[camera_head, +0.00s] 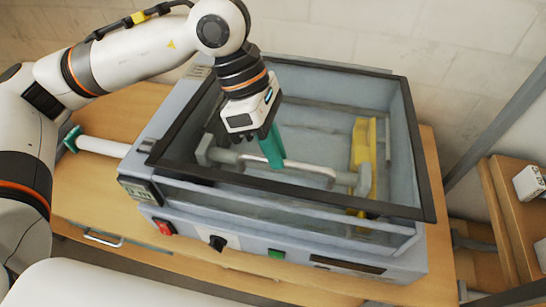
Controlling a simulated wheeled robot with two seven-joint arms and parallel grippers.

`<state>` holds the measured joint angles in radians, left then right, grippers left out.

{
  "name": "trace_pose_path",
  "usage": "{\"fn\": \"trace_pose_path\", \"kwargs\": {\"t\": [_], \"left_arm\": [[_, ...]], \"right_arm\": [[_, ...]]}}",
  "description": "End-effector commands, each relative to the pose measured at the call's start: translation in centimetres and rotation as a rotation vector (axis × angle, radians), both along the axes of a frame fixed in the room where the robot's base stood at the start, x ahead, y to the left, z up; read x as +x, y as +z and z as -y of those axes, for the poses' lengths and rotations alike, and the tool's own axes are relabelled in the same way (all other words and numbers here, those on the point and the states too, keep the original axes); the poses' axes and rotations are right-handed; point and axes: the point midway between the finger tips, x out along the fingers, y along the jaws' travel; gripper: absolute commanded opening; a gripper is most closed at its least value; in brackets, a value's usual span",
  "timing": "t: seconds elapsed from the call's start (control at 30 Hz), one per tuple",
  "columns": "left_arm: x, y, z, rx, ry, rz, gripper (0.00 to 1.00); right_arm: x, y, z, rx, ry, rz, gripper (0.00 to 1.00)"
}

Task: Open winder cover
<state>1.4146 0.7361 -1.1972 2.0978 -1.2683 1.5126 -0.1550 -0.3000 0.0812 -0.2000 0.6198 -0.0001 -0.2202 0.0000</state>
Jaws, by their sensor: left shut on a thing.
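The winder cover (300,198) is a clear lid in a black frame on top of the grey laminator (190,217). It looks lowered over the box; I cannot tell whether there is a small gap under its edge. A metal bar handle (312,168) with grey end mounts lies across the cover towards its front. My left gripper (272,155), with green fingers, points down from above and is shut on the handle's bar, left of its middle. The fingertips partly hide the bar. My right gripper is not in view.
A yellow part (361,150) shows through the cover at the right. The laminator's front has a red switch (163,227), a black knob (217,243) and a green button (276,254). A white roll (103,147) lies left on the wooden table (85,195). A wooden shelf (520,215) stands right.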

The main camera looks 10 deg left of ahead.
Motion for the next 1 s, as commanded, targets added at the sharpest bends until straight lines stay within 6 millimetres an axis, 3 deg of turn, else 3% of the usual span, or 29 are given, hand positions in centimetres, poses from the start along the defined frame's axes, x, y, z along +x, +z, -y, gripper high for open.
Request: {"fn": "trace_pose_path", "kwargs": {"t": [0.03,0.3,0.5,0.7,1.0], "left_arm": [[0.6,1.8,0.0,-0.003,0.004,0.011,0.0],[3.7,9.7,0.1,-0.006,0.008,0.008,0.0],[6.7,14.6,0.1,-0.004,0.009,0.01,0.0],[9.2,17.6,0.0,-0.002,0.01,0.006,0.0],[11.0,18.9,-0.1,0.001,0.01,0.003,0.0]], "right_arm": [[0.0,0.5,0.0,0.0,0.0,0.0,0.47],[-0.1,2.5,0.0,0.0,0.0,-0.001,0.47],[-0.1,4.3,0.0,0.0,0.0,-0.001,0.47],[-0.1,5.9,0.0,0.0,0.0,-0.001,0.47],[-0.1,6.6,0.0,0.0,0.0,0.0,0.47]]}}
